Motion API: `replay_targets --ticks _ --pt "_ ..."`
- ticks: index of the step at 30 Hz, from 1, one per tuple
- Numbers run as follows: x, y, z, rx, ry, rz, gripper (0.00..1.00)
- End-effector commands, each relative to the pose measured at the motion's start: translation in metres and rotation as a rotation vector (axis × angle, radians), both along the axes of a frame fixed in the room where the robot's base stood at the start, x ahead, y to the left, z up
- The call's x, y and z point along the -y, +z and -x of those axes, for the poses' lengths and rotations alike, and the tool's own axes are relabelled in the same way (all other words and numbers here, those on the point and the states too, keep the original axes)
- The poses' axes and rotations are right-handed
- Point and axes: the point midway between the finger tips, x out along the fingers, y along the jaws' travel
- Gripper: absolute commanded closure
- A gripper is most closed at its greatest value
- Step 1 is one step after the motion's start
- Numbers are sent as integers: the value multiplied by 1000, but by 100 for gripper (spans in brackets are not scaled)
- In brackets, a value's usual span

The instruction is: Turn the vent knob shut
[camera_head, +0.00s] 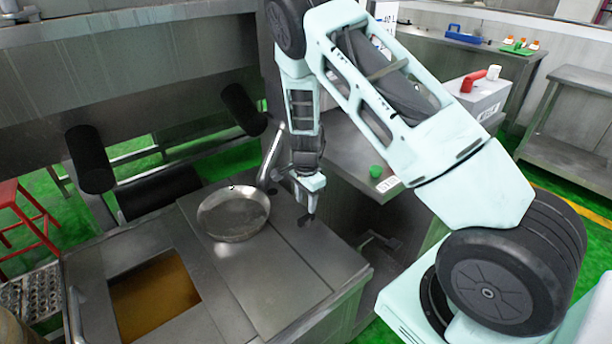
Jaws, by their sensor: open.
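My gripper (307,216) is small in view at the end of my pale green arm, pointing down above the right part of the steel counter (290,290). Its dark fingers are open, and I see nothing between them. No part can be told for sure as the vent knob. A small green knob-like piece (376,172) sits beside a white label on a steel surface, to the right of and above my gripper in the picture. I cannot tell whether it is the vent knob. My gripper is apart from it.
An opening with brown liquid (153,297) is at lower left. Two black cylinders (88,160) (243,109) stick out behind. A red stool (30,215) stands left.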

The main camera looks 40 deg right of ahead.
Motion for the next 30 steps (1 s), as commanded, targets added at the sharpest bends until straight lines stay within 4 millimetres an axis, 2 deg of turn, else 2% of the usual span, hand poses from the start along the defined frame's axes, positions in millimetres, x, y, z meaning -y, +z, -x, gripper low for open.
replay_targets --ticks 1,6,12,18,30 --pt "0 13 -1 5 0 0 56" --pt "0 53 -1 4 0 0 56" --pt "0 86 -1 3 -1 0 56" --pt "0 101 0 0 -2 0 56" --pt "0 102 0 0 -2 0 56"
